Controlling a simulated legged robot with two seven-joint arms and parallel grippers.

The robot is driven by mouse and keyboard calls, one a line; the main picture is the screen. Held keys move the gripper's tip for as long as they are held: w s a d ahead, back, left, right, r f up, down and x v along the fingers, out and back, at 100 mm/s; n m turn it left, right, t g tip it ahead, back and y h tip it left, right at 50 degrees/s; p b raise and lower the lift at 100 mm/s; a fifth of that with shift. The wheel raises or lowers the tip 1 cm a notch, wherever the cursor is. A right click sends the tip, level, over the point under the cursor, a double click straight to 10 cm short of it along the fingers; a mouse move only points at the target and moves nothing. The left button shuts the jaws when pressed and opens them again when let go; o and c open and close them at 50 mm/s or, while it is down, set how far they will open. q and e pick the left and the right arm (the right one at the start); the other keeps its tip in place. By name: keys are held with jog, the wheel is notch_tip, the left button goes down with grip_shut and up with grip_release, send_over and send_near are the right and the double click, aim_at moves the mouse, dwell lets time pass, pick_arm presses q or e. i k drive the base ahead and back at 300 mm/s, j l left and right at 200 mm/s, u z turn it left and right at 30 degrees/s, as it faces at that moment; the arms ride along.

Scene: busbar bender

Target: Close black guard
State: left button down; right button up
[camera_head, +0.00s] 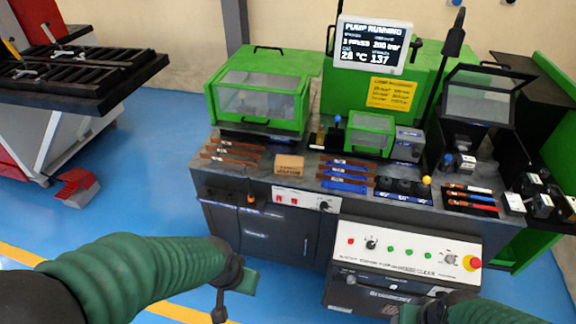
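The black guard (481,95) is a black-framed clear panel at the upper right of the machine bench. It stands raised and tilted back, with a black handle at its top edge, above a dark tooling station (459,161). My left gripper (232,297) is in front of the bench at the lower middle, far from the guard. Its two fingers are apart, with nothing between them. My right gripper (420,313) shows only partly at the bottom edge, below the control panel and far below the guard. Its finger gap is not clear.
Two green-framed guards, a large one (258,94) and a small one (370,134), stand on the bench (300,172). A control panel (405,250) juts out at the front. A screen (372,45) stands at the back.

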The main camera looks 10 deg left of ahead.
aim_at(527, 77)
jog(key=l+u, duration=0.15)
jog(key=u, duration=0.7)
jog(key=l+u, duration=0.2)
jog(key=l, duration=0.2)
jog(key=k+l+u, duration=0.15)
jog(key=l, duration=0.3)
jog(key=l+u, duration=0.2)
jog(key=l, duration=0.2)
jog(key=k+l+u, duration=0.15)
jog(key=l, duration=0.25)
jog(key=l+u, duration=0.2)
jog(key=l, duration=0.2)
jog(key=k+l+u, duration=0.15)
jog(key=l, duration=0.2)
jog(key=k, duration=0.05)
